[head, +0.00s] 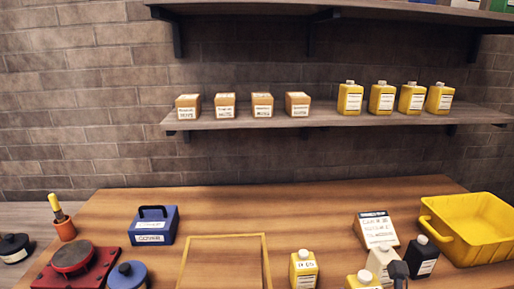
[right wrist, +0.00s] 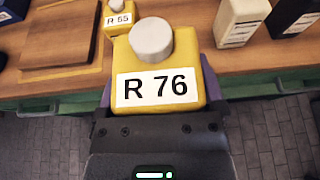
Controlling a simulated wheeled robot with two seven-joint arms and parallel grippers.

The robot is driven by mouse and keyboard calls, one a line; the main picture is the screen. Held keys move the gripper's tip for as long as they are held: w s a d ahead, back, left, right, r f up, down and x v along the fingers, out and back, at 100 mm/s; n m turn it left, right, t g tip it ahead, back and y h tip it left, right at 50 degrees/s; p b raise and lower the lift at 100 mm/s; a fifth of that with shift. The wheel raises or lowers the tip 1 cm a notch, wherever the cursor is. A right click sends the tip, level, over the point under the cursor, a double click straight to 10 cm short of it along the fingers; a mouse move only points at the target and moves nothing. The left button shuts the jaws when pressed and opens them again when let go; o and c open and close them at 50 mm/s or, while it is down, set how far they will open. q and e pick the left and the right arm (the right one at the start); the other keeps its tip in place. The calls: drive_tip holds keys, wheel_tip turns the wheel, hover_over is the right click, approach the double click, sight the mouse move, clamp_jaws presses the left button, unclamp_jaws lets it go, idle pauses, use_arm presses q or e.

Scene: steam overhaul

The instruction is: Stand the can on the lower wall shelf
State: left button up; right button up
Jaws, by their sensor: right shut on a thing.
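The yellow can labelled R 76 (right wrist: 155,88), with a pale round cap, is upright in my right gripper (right wrist: 158,80). The lower wall shelf (head: 328,116) runs across the back wall, well above and beyond the can. It holds several cardboard boxes (head: 225,106) at left and several yellow cans (head: 382,98) at right. My left gripper is out of view.
The bench (head: 325,205) carries a yellow can R 55 (head: 303,268), a white bottle (head: 381,262), a black bottle (head: 422,258), a label stand (head: 376,229), a yellow crate (head: 449,243) and a blue box (head: 154,227). The shelf has bare gaps between boxes and cans and right of the cans.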

drive_tip(key=s+a+r+m+g+h+b, duration=0.1)
drive_tip(key=s+a+r+m+h+b, duration=0.2)
drive_tip(key=s+a+r+m+h, duration=0.3)
drive_tip(key=s+h, duration=0.1)
drive_tip(key=s, duration=0.1)
drive_tip(key=shift+s+a+r+g, duration=0.25)
drive_tip(key=shift+s+r+g, duration=0.05)
drive_tip(key=shift+s+r, duration=0.05)
